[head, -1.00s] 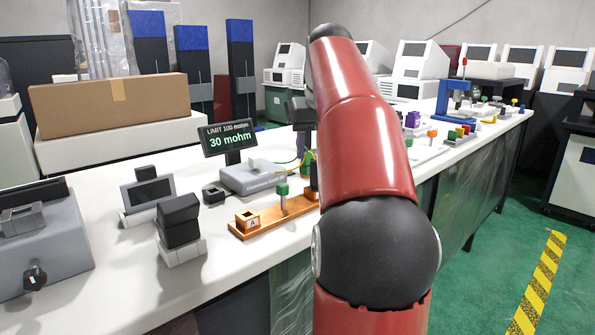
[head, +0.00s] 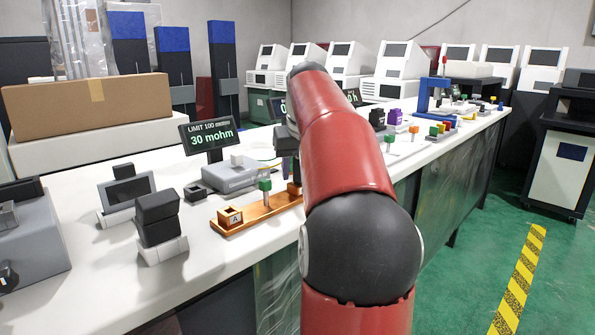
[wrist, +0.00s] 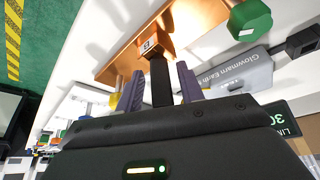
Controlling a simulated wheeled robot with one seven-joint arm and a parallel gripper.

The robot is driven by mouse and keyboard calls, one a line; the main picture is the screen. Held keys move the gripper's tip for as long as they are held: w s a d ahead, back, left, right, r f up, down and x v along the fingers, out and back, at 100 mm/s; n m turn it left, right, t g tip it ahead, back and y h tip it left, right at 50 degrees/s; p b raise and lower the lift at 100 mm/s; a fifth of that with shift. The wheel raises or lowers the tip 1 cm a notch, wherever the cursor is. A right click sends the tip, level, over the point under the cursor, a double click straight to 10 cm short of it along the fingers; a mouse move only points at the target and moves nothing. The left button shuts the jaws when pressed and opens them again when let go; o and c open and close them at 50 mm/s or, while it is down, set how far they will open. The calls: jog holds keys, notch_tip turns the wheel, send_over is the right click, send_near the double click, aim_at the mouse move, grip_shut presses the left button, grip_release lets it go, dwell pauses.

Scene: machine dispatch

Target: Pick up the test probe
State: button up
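The likely test probe is an upright black bar (wrist: 161,88) in the wrist view. Its far end meets an orange block marked B (wrist: 150,45) on a copper-orange base (wrist: 118,62). My gripper (wrist: 159,76) has its two purple fingers on either side of the bar, with narrow gaps showing, so it looks open around it. In the head view my red arm hides the bar and most of the gripper. The base (head: 258,217) there carries an orange block marked A (head: 231,217) at its near end and a green-topped post (head: 265,190).
A grey tester (head: 228,176) and a display reading 30 mohm (head: 209,137) stand behind the base. A black block on a pale stand (head: 158,220) and a small screen (head: 130,190) are at left. Coloured parts and a blue press (head: 432,92) lie farther along the bench.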

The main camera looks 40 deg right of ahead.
grip_shut()
jog(key=shift+r, duration=0.1)
